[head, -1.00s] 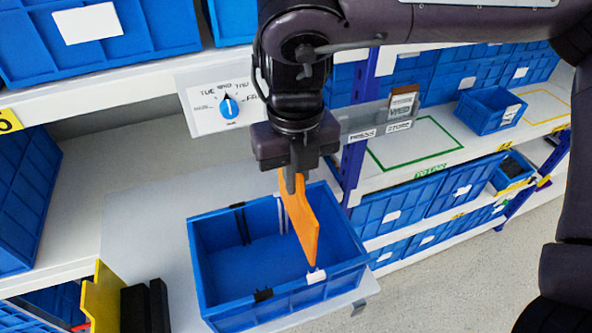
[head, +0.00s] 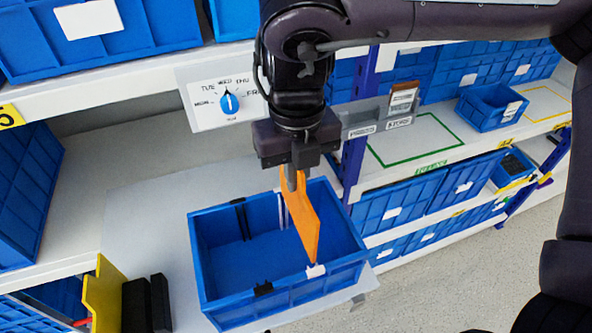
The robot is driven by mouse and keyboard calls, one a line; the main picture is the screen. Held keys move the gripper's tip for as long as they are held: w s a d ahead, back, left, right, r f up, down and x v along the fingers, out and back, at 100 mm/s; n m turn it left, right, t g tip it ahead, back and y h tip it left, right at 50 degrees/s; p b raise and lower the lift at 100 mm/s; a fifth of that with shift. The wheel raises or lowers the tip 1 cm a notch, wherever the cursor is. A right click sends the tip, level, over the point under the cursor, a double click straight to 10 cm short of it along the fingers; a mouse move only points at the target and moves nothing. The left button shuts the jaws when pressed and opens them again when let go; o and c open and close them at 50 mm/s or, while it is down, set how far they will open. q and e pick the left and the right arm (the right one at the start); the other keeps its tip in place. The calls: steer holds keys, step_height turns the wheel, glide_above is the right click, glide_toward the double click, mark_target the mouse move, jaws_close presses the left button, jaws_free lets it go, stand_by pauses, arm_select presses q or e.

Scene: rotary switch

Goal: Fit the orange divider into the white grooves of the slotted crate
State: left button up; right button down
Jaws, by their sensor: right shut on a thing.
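The orange divider (head: 303,222) is upright, held by its upper edge in my right gripper (head: 294,182), which is shut on it. The slotted crate (head: 226,283) is an open blue box on a light grey board below. The divider hangs over the right part of the crate, its lower near corner close to the white groove (head: 315,271) on the front wall. The far white groove (head: 281,212) shows on the back wall, just left of the divider. Black grooves (head: 263,289) mark the left part of the crate. Whether the divider sits inside the grooves I cannot tell. My left gripper is not in view.
A white panel with a blue rotary switch (head: 229,103) hangs on the shelf edge behind my right arm. A yellow divider (head: 102,297) and black pieces (head: 147,305) stand left of the crate. Shelves with blue bins (head: 489,108) fill the back and right.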

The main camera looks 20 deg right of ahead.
mark_target(296, 201)
steer(key=shift+f+b, duration=0.55)
steer(key=shift+f, duration=0.5)
stand_by(0.6)
steer(key=shift+f, duration=0.1)
steer(key=shift+f+b, duration=4)
steer(key=shift+f, duration=1.9)
steer(key=c, duration=1.5)
jaws_free()
steer(key=shift+r, duration=3.9)
